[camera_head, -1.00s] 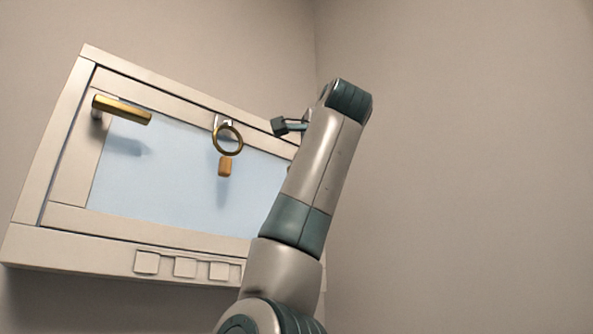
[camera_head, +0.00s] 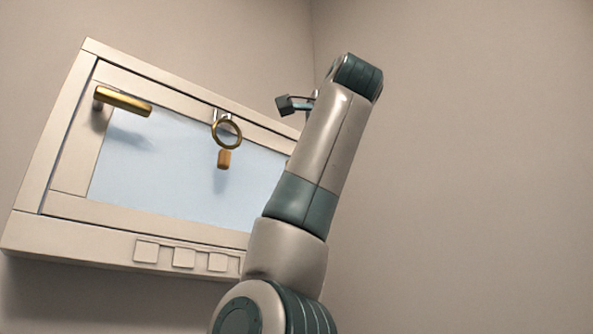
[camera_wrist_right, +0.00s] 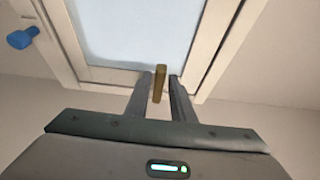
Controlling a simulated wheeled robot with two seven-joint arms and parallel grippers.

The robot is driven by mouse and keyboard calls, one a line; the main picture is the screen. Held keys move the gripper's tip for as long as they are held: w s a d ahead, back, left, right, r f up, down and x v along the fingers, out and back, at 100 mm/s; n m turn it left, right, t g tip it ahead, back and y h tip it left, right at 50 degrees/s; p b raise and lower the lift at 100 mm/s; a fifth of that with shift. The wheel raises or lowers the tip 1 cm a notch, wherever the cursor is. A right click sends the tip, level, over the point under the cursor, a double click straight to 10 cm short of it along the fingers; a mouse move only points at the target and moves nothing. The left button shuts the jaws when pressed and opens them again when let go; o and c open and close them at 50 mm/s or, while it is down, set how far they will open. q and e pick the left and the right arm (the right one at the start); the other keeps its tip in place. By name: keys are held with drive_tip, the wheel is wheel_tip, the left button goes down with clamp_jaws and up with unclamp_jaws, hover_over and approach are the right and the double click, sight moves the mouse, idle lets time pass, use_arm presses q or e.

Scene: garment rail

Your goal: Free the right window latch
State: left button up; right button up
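In the right wrist view, a gold latch handle (camera_wrist_right: 159,84) stands between the two dark fingers of my right gripper (camera_wrist_right: 160,92). The fingers are apart, with a narrow gap beside the handle, so the gripper looks open around it. In the head view, the pale window (camera_head: 180,180) hangs tilted on the wall, and my right arm hides its right end and the right latch. A gold left latch handle (camera_head: 122,101) shows at the window's upper left. My left gripper is in neither view.
A gold ring (camera_head: 241,132) with an orange tag (camera_head: 224,159) hangs from the window's top frame. Several square pads (camera_head: 184,258) line the sill. A blue knob (camera_wrist_right: 21,39) shows at upper left in the right wrist view. The wall to the right is bare.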

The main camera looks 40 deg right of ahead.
drive_tip(key=b+v, duration=0.4)
drive_tip(key=v, duration=0.9)
drive_tip(key=shift+s+b, duration=0.3)
